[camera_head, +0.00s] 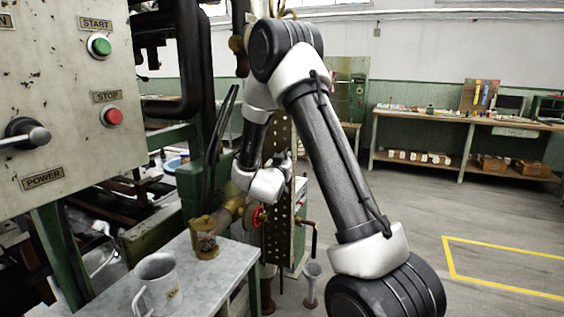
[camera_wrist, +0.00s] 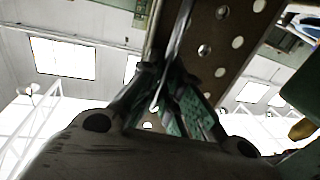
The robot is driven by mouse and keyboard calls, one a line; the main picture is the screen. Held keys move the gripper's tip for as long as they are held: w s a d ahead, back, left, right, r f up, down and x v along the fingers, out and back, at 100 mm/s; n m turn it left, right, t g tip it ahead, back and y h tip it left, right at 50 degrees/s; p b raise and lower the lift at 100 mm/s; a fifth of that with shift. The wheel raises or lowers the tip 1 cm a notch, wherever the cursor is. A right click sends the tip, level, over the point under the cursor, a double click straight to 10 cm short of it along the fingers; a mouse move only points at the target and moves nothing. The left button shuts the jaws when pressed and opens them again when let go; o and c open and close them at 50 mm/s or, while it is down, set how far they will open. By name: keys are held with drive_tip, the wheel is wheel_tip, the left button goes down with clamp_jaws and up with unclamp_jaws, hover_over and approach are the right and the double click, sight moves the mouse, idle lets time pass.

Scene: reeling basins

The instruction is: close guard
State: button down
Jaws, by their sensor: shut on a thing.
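The guard (camera_head: 277,215) is a brown metal panel with rows of round holes. It stands upright beside the green machine in the head view, seen at a steep angle. In the wrist view the guard (camera_wrist: 222,45) runs up to the top edge. My gripper (camera_head: 283,162) is at the guard's upper part, partly hidden behind my wrist in the head view. In the wrist view my gripper's fingers (camera_wrist: 163,78) come together on a thin bar beside the guard. The exact grip point is dark and hard to make out.
A control panel with a green start button (camera_head: 99,45) and a red stop button (camera_head: 111,116) is at the left. A grey table holds a metal mug (camera_head: 157,284) and a brass oil cup (camera_head: 204,240). A red handwheel (camera_head: 259,216) is by the guard. Floor at right is clear.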

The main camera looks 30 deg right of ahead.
drive_tip(key=w+d+n+t+y, duration=0.4)
drive_tip(key=w+d+n+y, duration=0.5)
drive_tip(key=w+d+y, duration=0.3)
drive_tip(key=shift+w+d+y, duration=0.3)
drive_tip(key=shift+w+y, duration=0.2)
drive_tip(key=shift+w, duration=0.6)
drive_tip(key=shift+r, duration=0.15)
drive_tip(key=c, duration=1.6)
unclamp_jaws()
drive_tip(key=shift+w, duration=0.1)
drive_tip(key=s, duration=1.2)
drive_tip(key=shift+d, duration=0.4)
